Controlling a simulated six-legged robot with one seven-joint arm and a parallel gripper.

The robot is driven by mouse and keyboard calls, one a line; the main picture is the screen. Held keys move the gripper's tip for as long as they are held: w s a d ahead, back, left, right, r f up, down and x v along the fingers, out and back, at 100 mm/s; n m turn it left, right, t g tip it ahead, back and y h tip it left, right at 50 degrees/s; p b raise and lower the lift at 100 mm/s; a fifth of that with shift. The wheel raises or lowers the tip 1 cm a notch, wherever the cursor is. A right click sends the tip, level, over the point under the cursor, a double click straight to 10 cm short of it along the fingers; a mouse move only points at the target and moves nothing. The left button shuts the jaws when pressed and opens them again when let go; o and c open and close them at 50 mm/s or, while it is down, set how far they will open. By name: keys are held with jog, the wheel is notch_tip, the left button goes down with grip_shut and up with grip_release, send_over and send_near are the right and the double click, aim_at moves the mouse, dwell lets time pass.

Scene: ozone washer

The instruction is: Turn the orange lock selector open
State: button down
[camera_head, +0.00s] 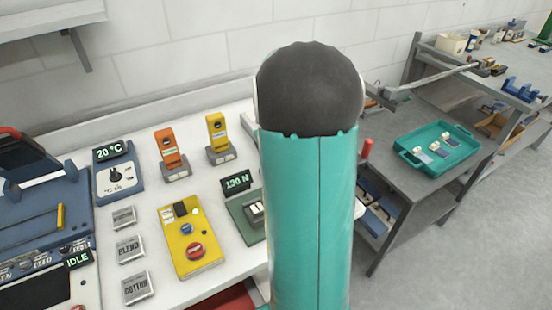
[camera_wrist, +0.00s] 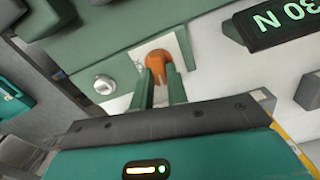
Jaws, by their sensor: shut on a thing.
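The orange lock selector (camera_wrist: 157,59) sits on a pale square plate (camera_wrist: 183,45) on the green panel, in the upper middle of the wrist view. My gripper (camera_wrist: 161,78) is shut on it, with one green finger on each side of its lower part. The selector's rounded top shows above the fingertips; its exact angle is hard to read. In the head view, my teal arm hides the selector and my gripper. The green unit with a "130 N" display (camera_head: 237,182) shows just left of the arm.
A silver knob (camera_wrist: 104,86) is left of the selector. A dark display (camera_wrist: 286,22) is at the upper right. On the white bench are a yellow box (camera_head: 190,242) with a red button and several label blocks. A teal tray (camera_head: 440,146) is on a side table.

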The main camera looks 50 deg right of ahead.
jog(key=shift+n, duration=1)
jog(key=c, duration=1.4)
grip_release()
jog(key=shift+r, duration=0.15)
notch_tip(320, 180, up, 14)
jog(key=shift+a+f, duration=0.1)
jog(key=shift+f, duration=0.1)
